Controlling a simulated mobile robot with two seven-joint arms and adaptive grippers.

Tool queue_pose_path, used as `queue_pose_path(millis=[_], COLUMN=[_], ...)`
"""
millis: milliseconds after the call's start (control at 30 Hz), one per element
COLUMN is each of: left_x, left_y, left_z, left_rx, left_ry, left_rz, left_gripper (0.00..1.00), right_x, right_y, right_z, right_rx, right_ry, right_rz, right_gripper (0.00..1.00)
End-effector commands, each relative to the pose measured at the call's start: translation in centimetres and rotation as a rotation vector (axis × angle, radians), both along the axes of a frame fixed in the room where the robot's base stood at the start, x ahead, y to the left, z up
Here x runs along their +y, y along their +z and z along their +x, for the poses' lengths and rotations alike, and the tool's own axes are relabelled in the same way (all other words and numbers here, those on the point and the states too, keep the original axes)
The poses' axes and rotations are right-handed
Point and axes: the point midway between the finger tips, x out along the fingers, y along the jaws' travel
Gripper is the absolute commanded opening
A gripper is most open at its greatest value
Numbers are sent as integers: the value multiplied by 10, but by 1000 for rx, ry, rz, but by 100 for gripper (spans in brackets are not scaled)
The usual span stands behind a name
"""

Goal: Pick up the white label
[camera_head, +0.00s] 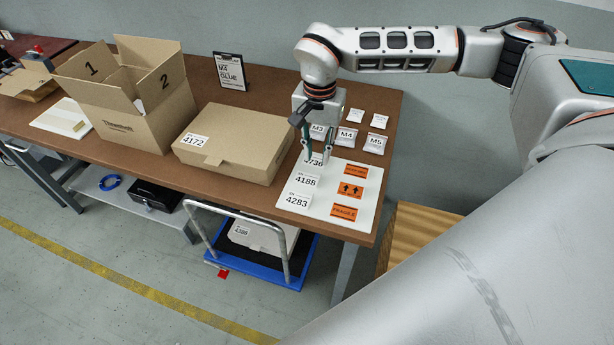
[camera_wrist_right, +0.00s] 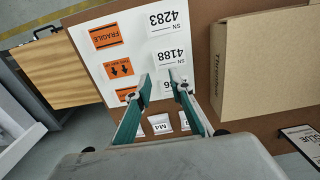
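Three white labels lie in a column on the left of a white sheet (camera_head: 331,212). The top label (camera_head: 315,159), ending in 736, is partly hidden by my right gripper. Below it are label 4188 (camera_head: 304,181) and label 4283 (camera_head: 297,200). My right gripper (camera_head: 317,160) points down over the top label with its fingers apart. I cannot tell whether the fingertips touch the sheet. My left gripper is not in view.
Orange labels (camera_head: 350,190) fill the sheet's right side. Small white packets (camera_head: 347,138) marked M3, M4 and M5 lie behind it. A closed carton (camera_head: 235,145) labelled 4172 and an open carton (camera_head: 130,100) stand left on the brown table (camera_head: 200,190). A blue cart (camera_head: 262,262) is below.

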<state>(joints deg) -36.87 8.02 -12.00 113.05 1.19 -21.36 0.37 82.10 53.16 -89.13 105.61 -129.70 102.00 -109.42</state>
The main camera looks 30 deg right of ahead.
Motion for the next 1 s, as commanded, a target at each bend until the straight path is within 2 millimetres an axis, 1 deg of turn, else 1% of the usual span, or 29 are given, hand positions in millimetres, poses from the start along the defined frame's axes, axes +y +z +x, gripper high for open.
queue_pose_path(millis=[100, 267, 467, 567, 700, 900, 933, 967, 1000], left_x=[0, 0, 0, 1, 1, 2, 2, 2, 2], left_y=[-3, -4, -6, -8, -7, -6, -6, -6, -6], left_z=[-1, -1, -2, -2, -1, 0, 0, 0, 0], left_rx=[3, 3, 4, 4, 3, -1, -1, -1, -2], left_ry=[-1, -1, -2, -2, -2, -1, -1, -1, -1], left_rz=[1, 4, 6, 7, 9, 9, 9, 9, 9], left_gripper=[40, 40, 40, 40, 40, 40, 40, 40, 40], right_x=[-2, -3, -9, -7, -7, -8, -8, -8, -8], right_y=[-14, -29, -57, -69, -74, -74, -74, -74, -74], right_z=[-1, -2, -6, -5, -5, -4, -4, -4, -4], right_rx=[4, 3, 5, 4, 1, 0, 0, 0, 1], right_ry=[0, 0, -1, 0, 0, 0, 0, 0, 0], right_rz=[-3, -1, 0, 0, 1, 0, 0, 0, 1], right_gripper=[22, 22, 22, 22, 22, 22, 14, 10, 3])
